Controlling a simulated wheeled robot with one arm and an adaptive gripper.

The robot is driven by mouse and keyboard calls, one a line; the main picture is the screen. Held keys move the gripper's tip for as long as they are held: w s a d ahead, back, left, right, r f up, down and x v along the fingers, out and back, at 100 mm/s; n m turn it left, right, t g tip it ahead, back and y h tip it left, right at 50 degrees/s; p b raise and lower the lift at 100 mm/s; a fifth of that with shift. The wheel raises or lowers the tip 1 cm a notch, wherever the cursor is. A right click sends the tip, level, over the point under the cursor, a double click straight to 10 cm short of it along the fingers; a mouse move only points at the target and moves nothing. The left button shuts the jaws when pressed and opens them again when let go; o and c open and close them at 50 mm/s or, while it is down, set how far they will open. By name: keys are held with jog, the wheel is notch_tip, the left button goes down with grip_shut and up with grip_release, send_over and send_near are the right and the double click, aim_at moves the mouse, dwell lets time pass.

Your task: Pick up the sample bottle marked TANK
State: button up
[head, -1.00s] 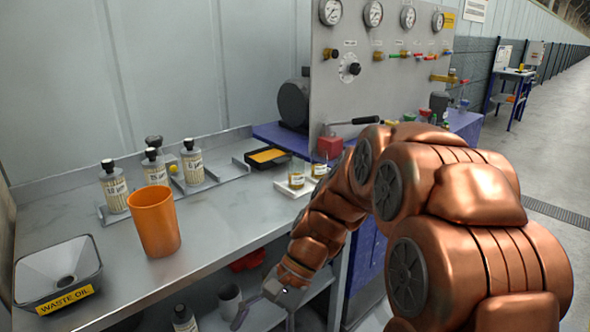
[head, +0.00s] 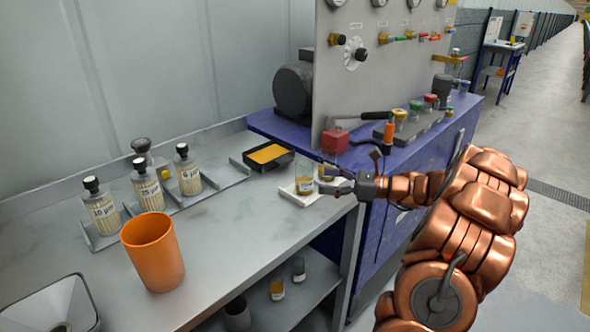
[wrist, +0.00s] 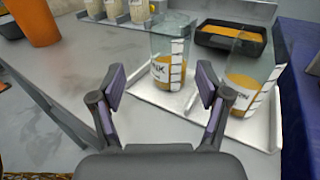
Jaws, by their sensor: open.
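The sample bottle whose visible label letters read "NK" (wrist: 160,68) is a clear glass with amber liquid at its bottom, upright on a white tray (wrist: 160,100). It also shows in the head view (head: 304,180) near the bench's right end. A second similar bottle, its label ending in "N" (wrist: 246,80), stands to its right on the same tray. My gripper (wrist: 162,84) is open and empty, pointing at the "NK" bottle, which stands ahead of the gap between the fingers. In the head view my gripper (head: 337,181) reaches in from the right and partly covers the second bottle.
A black tray with orange contents (head: 268,156) lies behind. Filter bottles (head: 147,187) and an orange cup (head: 153,252) stand to the left. A blue bench (head: 400,170) with a gauge panel is at right. Two small bottles (head: 277,289) sit on the shelf below.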

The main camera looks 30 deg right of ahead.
aim_at(302, 171)
jog(key=shift+w+d, duration=0.25)
jog(key=shift+d, duration=0.05)
jog(key=shift+w+a, duration=0.1)
jog(key=shift+w, duration=0.15)
jog(key=shift+r+x, duration=0.2)
jog(key=shift+x, duration=1)
jog(key=shift+r+x, duration=0.2)
jog(key=shift+x, duration=0.95)
jog(key=shift+r+x, duration=0.2)
jog(key=shift+x, duration=1)
jog(key=shift+w, duration=0.1)
jog(key=shift+c, duration=0.2)
jog(key=c, duration=1.2)
